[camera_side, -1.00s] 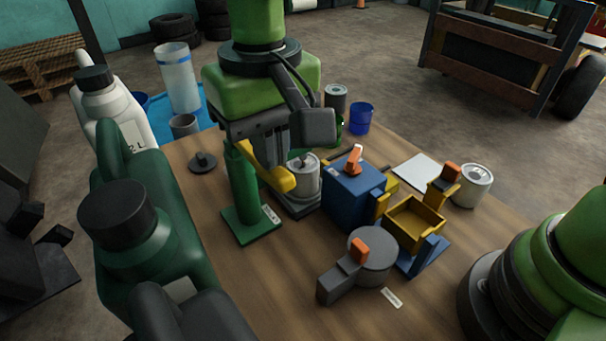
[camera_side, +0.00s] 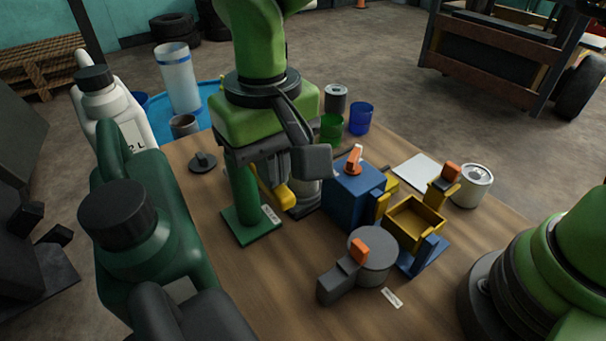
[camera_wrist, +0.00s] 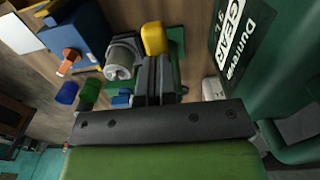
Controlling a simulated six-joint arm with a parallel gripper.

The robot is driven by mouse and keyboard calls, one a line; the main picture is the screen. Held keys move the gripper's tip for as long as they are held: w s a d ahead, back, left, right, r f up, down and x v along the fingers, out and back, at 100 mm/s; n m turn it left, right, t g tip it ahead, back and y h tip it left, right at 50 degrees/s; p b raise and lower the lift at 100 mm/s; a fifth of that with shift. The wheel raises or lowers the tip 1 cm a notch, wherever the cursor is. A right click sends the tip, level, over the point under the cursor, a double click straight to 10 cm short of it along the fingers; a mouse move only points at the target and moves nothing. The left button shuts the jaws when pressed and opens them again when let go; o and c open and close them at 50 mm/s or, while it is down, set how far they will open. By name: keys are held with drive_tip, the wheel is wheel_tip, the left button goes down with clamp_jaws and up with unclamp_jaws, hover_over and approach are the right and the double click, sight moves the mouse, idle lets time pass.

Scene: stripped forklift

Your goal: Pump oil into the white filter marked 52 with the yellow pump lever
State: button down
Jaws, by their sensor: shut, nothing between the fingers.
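The yellow pump lever (camera_side: 277,192) slopes down from the dark green pump column (camera_side: 238,190) beside the filter. A pale filter can (camera_side: 307,192) stands by the lever's end, mostly hidden by my arm; it also shows in the wrist view (camera_wrist: 122,57). I cannot read a 52 on it. My gripper (camera_wrist: 156,80) is shut and empty, with its fingers close to the rounded yellow lever end (camera_wrist: 153,38). Whether they touch it I cannot tell. In the side view the fingertips are hidden behind my wrist and the column.
A blue box (camera_side: 350,198) with an orange handle stands just right of the filter. Green (camera_side: 331,127) and blue (camera_side: 360,118) cups are behind. Another pale can (camera_side: 471,186) is at right. A large green jug (camera_side: 135,240) crowds the left front. A grey strap tool (camera_side: 370,255) lies in front.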

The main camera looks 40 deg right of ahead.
wheel_tip(320, 180, up, 8)
idle(0.6)
drive_tip(key=shift+f, duration=0.1)
idle(0.3)
drive_tip(key=shift+f, duration=4.3)
wheel_tip(320, 180, up, 9)
drive_tip(key=shift+f, duration=0.2)
idle(2.0)
